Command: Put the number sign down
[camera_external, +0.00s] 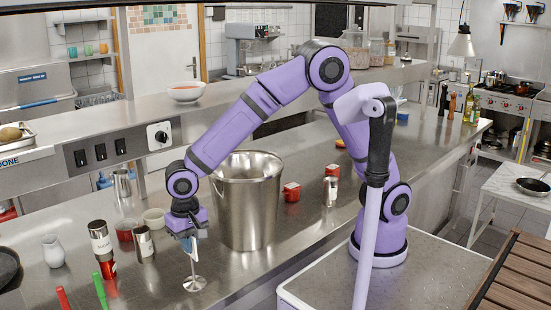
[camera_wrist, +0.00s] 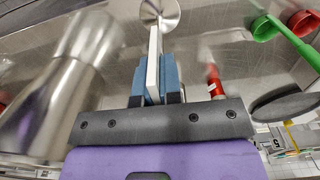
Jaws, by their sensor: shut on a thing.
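The number sign (camera_external: 194,284) has a round shiny metal base, a thin stem and a pale upright plate. My gripper (camera_external: 191,240) points down over the front part of the steel counter, left of the big pot. It is shut on the sign's plate, with the base hanging below. In the wrist view the white plate (camera_wrist: 153,62) is seen edge-on between the blue fingers of my gripper (camera_wrist: 154,82), and the round base lies beyond them. The base is at or just above the counter; I cannot tell whether it touches. The number on the plate is not readable.
A large steel pot (camera_external: 246,205) stands close right of my gripper. Left are a pepper mill (camera_external: 100,240), a steel shaker (camera_external: 144,242), small bowls and red and green utensils (camera_external: 100,290). A white jug (camera_external: 53,251) stands farther left. The counter's front edge is near.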

